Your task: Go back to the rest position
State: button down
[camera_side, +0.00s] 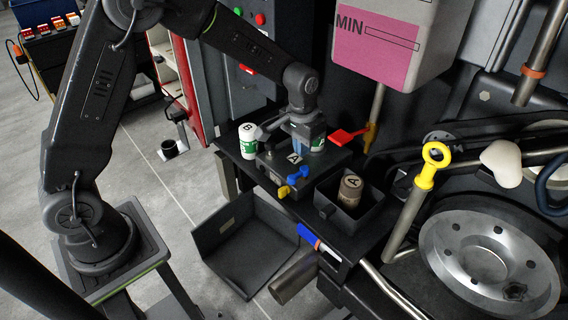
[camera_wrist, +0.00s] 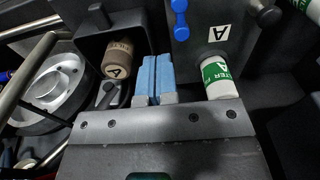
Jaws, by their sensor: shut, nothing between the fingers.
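My gripper (camera_side: 299,145) is over the dark block marked A (camera_side: 268,166) on the black shelf. In the wrist view my gripper's (camera_wrist: 155,70) two blue fingers are together, with nothing between them. A white and green filter (camera_side: 317,143) stands close by the gripper. It also shows in the wrist view (camera_wrist: 219,80), to the right of the fingers. A brown used filter marked A (camera_side: 350,188) sits in a black open bin (camera_side: 371,214). In the wrist view that filter (camera_wrist: 119,60) is left of the fingers. Contact under the fingertips cannot be told.
Another white and green filter, marked B (camera_side: 248,141), stands at the shelf's left. Blue (camera_side: 299,174), yellow (camera_side: 285,191) and red (camera_side: 350,135) handles stick out nearby. A pink-marked tank (camera_side: 376,50) hangs above right. A yellow-ringed dipstick (camera_side: 428,172) rises at right. An open dark tray (camera_side: 248,250) lies below.

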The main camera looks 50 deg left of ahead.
jog(key=s+a+r+t, duration=0.2)
jog(key=s+r+t, duration=0.1)
jog(key=s+r, duration=1)
jog(key=s+r+t, duration=0.2)
jog(key=s+r, duration=0.2)
jog(key=s, duration=0.8)
jog(key=shift+a, duration=0.2)
